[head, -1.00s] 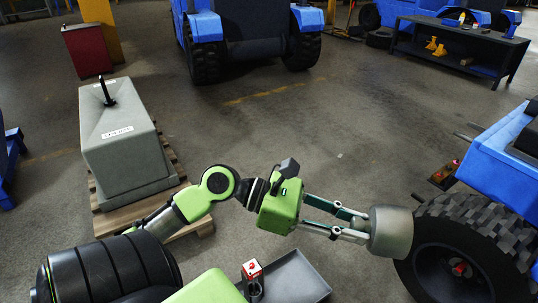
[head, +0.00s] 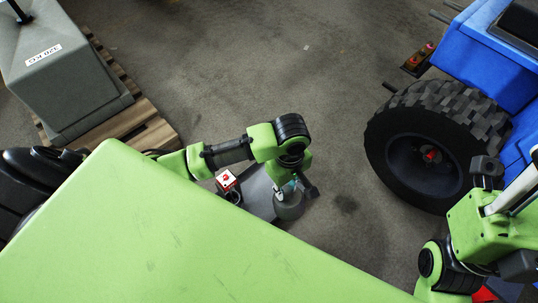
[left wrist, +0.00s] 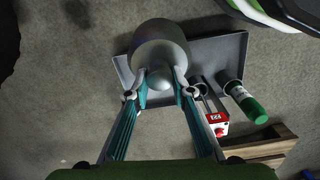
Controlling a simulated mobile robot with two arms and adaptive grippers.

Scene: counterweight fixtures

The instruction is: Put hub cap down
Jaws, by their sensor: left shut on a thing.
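The hub cap is a dull grey metal cup with a rounded knob; it shows in the head view (head: 289,208) and in the left wrist view (left wrist: 160,42). My left gripper (left wrist: 160,77) is shut on its knob, one finger on each side. The hub cap is over the grey tray (left wrist: 225,48), near one end of it in the head view. I cannot tell whether it touches the tray floor. My right gripper (head: 515,192) is at the right edge, its fingertips cut off.
A red and white device (left wrist: 217,124) and a green cylinder (left wrist: 245,102) are at the tray beside the hub cap. The bare wheel (head: 425,155) of a blue vehicle is at the right. A grey counterweight (head: 70,80) rests on a wooden pallet (head: 150,130) at left.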

